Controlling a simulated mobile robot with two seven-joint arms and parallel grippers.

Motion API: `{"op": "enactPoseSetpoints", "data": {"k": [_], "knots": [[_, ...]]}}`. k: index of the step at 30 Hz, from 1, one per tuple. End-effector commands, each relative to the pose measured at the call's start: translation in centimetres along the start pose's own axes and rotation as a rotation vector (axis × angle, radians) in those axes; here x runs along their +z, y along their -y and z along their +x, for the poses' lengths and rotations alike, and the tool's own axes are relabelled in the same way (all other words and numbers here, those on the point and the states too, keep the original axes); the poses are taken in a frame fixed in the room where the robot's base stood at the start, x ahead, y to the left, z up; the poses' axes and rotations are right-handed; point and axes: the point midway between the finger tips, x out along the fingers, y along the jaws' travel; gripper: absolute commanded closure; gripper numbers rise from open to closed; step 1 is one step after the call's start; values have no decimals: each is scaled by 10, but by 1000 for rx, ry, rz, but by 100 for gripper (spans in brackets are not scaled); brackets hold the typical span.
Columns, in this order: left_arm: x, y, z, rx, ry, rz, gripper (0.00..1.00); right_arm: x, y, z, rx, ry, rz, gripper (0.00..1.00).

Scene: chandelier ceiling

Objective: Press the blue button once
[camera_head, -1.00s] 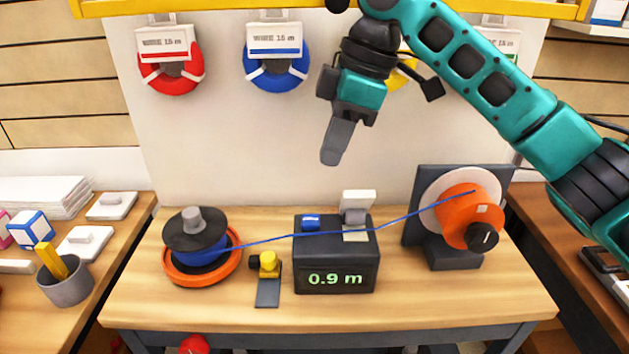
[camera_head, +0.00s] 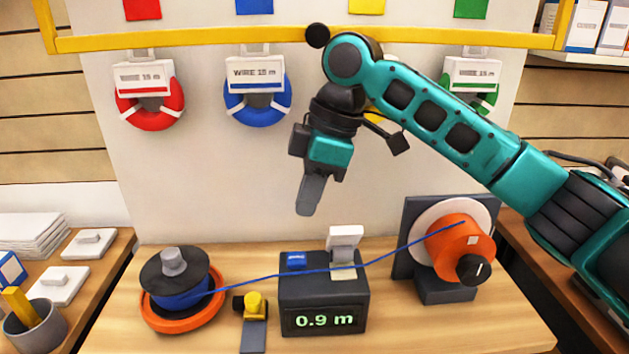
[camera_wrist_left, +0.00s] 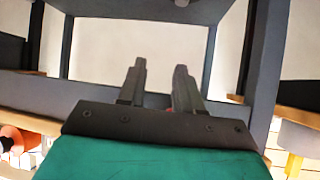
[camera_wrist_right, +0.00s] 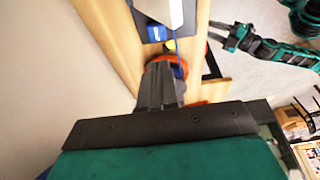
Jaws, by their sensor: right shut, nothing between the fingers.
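The blue button (camera_head: 296,260) sits on the top left of a dark box (camera_head: 324,291) whose display reads 0.9 m. A blue wire (camera_head: 390,255) runs across the box just in front of the button. My right gripper (camera_head: 306,210) is shut and empty, pointing down above and slightly right of the button in the head view, apart from it. In the right wrist view the shut fingers (camera_wrist_right: 161,70) show below the blue button (camera_wrist_right: 157,33). My left gripper (camera_wrist_left: 158,68) is open and empty in the left wrist view, facing the table's underframe; it is outside the head view.
An orange-based spool (camera_head: 182,300) and a yellow-topped tool (camera_head: 254,305) stand left of the box. An orange reel (camera_head: 460,245) stands at right. A white raised part (camera_head: 345,240) stands beside the button. Wire coils hang on the back panel.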

Motion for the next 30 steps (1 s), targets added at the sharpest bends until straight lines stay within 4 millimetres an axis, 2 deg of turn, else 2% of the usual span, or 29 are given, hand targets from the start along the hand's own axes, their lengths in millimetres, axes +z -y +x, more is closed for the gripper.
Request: {"op": "enactPoseSetpoints", "data": {"k": [1, 6, 12, 18, 30], "knots": [[2, 0, 1, 0, 0, 0, 66, 0, 1, 14, -3, 1, 0, 100], [4, 0, 4, 0, -1, 0, 66, 0, 1, 48, -2, 1, 0, 100], [3, 1, 6, -1, -7, 1, 66, 9, 0, 74, -1, 1, 1, 100], [2, 1, 7, -2, -11, 2, 66, 11, 0, 83, 2, -1, 0, 100], [-2, 1, 4, -2, -10, 1, 66, 12, 0, 85, -1, 0, 1, 100]]}}
